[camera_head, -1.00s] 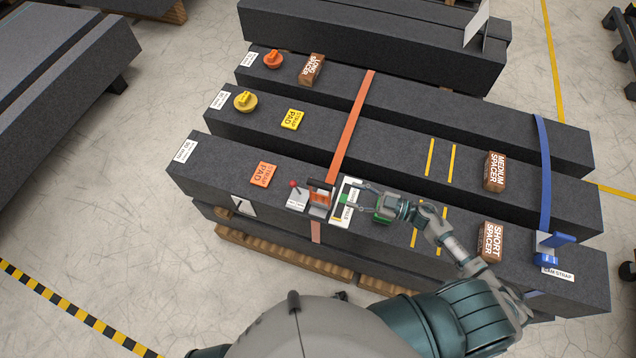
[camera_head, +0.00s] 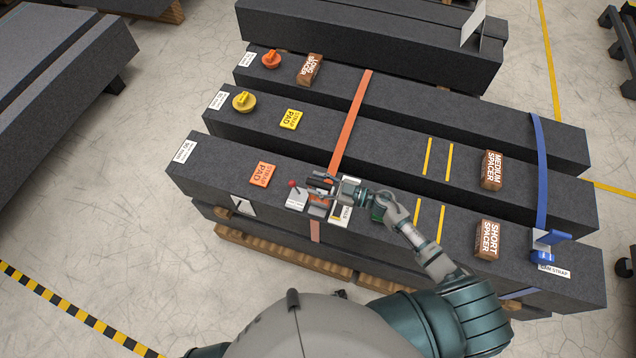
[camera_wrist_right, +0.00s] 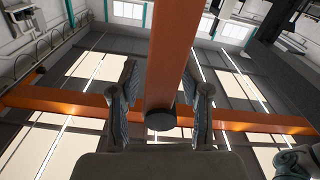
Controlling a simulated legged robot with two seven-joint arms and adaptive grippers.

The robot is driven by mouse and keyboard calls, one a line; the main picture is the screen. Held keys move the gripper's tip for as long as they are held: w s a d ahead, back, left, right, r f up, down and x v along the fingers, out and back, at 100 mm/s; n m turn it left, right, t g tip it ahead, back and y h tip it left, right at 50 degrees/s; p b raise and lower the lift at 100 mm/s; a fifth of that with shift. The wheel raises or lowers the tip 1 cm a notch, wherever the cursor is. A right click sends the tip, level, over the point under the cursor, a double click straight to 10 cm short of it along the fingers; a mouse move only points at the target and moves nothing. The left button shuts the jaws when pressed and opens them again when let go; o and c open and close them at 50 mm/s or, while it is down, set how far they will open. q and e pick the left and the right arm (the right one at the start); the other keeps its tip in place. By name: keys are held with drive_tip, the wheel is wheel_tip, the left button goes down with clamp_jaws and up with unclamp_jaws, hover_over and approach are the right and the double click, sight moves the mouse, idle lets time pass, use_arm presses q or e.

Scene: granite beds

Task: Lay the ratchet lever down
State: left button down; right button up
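The ratchet (camera_head: 317,209) sits on the orange strap (camera_head: 352,122) at the near edge of the front granite beam. Its dark lever is at its upper end, largely covered by my right gripper (camera_head: 322,184) in the head view, so its angle is hard to read. My right gripper comes in from the right, low over the ratchet. In the right wrist view, its two fingers (camera_wrist_right: 160,102) stand apart. A dark round piece (camera_wrist_right: 160,120) shows between them; I cannot tell whether it is the lever or something behind. My left gripper is not in view.
An orange strap pad (camera_head: 262,174), the short spacer (camera_head: 488,240) and a blue cam strap (camera_head: 541,180) are farther off.

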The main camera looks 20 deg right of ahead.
clamp_jaws()
